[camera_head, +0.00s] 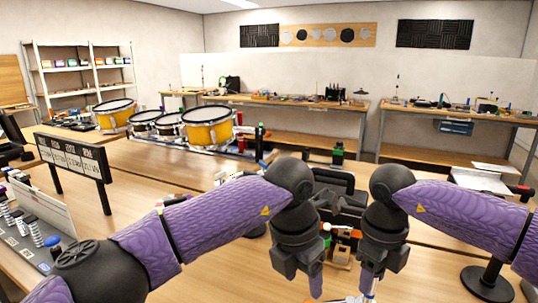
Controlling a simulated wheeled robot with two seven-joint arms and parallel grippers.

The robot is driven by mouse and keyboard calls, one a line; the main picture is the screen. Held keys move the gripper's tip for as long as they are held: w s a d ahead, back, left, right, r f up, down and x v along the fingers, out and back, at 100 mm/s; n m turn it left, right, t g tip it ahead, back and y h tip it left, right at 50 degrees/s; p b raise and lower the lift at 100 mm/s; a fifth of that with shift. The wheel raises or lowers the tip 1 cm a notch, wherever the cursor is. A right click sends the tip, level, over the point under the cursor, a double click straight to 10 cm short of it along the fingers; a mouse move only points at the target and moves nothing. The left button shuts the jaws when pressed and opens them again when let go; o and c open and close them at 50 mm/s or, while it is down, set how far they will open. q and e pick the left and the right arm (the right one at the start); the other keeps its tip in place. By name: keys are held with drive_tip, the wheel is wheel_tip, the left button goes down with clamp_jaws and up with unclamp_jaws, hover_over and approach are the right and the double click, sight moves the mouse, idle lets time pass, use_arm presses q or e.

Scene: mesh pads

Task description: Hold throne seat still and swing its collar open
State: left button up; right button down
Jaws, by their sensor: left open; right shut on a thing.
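I cannot pick out the throne seat or its collar with certainty; my grippers and the bottom edge of the view hide much of the work spot. A black, padded-looking object (336,181) stands behind my wrists. My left gripper (316,286) points down at the lower middle, open, with nothing seen between its fingers. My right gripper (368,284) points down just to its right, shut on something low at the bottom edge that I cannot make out. The two grippers are close together but apart.
Yellow drums (208,126) stand at the back left of the wooden table. A black sign (73,157) and a panel of small parts (28,245) are on the left. Small orange and green items (343,243) lie between my wrists. A round black base (487,284) stands at right.

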sight(306, 302)
use_arm(q)
drive_tip(key=f+m+h, duration=0.1)
drive_tip(key=f+m, duration=0.1)
drive_tip(key=w+f+m, duration=0.1)
drive_tip(key=f, duration=0.2)
drive_tip(key=w+d+f+m+h, duration=0.1)
drive_tip(key=f+m, duration=0.1)
drive_tip(key=shift+f+m+t+h, duration=0.3)
drive_tip(key=shift+f+t, duration=0.1)
drive_tip(key=shift+d+f, duration=0.15)
drive_tip(key=shift+f, duration=0.25)
clamp_jaws()
drive_tip(key=shift+w, duration=0.15)
